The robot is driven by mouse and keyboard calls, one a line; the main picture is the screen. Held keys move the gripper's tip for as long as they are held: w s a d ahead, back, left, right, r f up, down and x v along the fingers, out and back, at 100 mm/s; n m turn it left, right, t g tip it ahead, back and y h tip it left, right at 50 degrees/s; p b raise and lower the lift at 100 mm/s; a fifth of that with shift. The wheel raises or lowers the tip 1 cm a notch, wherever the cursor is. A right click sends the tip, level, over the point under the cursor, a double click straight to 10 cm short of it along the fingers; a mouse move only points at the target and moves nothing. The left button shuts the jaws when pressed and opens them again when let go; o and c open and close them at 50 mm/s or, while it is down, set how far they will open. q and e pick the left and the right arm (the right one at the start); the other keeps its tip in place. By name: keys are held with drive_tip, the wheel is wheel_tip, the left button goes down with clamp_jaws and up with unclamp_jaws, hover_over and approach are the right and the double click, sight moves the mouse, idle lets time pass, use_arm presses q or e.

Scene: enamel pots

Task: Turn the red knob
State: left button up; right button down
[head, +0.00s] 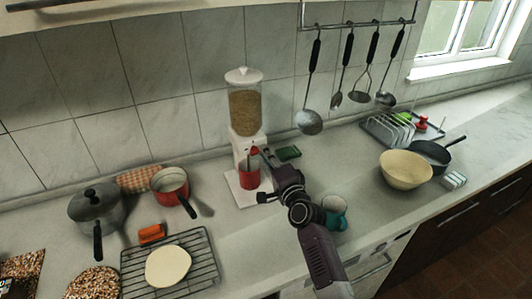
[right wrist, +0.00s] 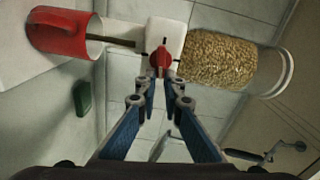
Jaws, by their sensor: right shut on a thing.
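A grain dispenser (head: 244,108) stands against the tiled wall, with a clear hopper of grain over a white body. Its red knob (right wrist: 160,58) is on the front of the white body; in the head view only a bit of the knob (head: 254,150) shows at my fingertips. My right gripper (right wrist: 160,72) is shut on the red knob, one finger on each side. A red cup (head: 249,176) stands on the dispenser's white base (head: 238,193), below the body. It also shows in the right wrist view (right wrist: 58,35). My left gripper is out of view.
A teal mug (head: 335,211) stands close beside my right arm. A green item (head: 289,153) lies right of the dispenser. A red pot (head: 172,190) is to the left, a cream bowl (head: 405,172) to the right. Utensils such as a ladle (head: 310,122) hang on the wall.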

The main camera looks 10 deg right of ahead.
drive_tip(key=shift+a+f+m, duration=0.3)
drive_tip(key=shift+a+m, duration=0.1)
drive_tip(key=shift+m, duration=0.1)
drive_tip(key=c, duration=2.1)
unclamp_jaws()
drive_tip(key=shift+a+r, duration=0.1)
drive_tip(key=shift+r, duration=0.05)
drive_tip(key=s+d, duration=0.1)
drive_tip(key=s, duration=0.6)
drive_tip(key=s+d, duration=0.1)
drive_tip(key=s, duration=0.3)
drive_tip(key=shift+s+d, duration=0.3)
drive_tip(key=shift+s, duration=0.05)
drive_tip(key=shift+o, duration=0.7)
